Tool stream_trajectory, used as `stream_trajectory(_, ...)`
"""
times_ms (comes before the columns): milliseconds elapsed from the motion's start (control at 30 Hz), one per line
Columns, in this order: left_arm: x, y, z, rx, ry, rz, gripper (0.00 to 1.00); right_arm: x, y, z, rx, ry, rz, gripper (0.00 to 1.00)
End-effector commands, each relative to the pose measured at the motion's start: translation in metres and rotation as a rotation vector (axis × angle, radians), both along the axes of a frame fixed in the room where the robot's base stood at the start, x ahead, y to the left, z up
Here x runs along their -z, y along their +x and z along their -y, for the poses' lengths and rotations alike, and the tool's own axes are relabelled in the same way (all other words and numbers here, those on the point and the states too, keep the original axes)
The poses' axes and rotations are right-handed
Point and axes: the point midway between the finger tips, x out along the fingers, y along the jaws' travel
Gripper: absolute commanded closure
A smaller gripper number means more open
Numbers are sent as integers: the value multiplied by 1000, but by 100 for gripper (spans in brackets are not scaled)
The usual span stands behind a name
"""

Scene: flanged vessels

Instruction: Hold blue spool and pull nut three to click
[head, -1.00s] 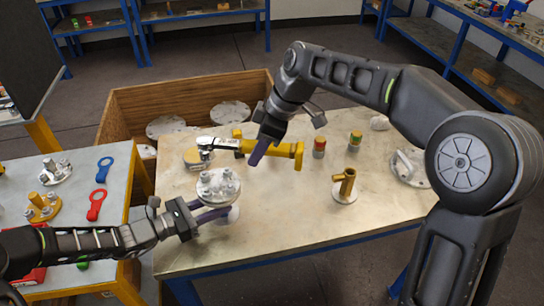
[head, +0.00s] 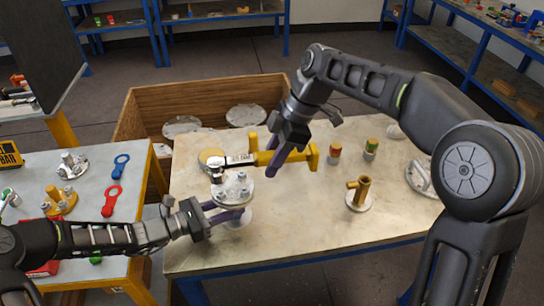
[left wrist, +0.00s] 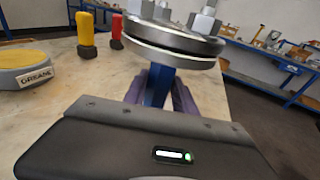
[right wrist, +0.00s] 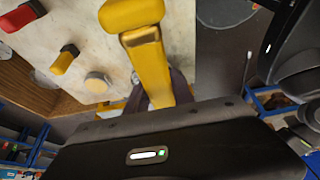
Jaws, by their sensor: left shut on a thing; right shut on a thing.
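The flanged vessel's round plate (head: 233,190) carries several upright nuts and stands at the table's front left. My left gripper (head: 222,212) is shut around its neck from the left; the blue spool (left wrist: 160,88) shows between the purple fingers under the metal flange (left wrist: 170,40). My right gripper (head: 280,160) is shut on the yellow handle of a wrench (head: 308,157), also seen in the right wrist view (right wrist: 150,62). The wrench's head (head: 219,169) is at the plate's back-left edge, close to a nut. I cannot tell whether it is seated on that nut.
A yellow-topped grease tin (head: 210,157) sits behind the plate. A red-topped bottle (head: 335,152), a green-topped one (head: 371,148) and a brass pipe fitting (head: 359,193) stand to the right. A wooden crate (head: 205,95) is behind. The table's front right is clear.

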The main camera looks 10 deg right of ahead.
Motion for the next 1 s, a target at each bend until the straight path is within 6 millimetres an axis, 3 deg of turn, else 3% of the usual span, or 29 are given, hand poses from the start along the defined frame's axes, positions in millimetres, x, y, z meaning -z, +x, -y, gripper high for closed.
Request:
stream_trajectory(333,0,1,-1,-2,0,-1,100,33,0,0,0,0,-1,100)
stream_trajectory(1000,0,1,-1,-2,0,-1,100,39,0,0,0,1,1,100)
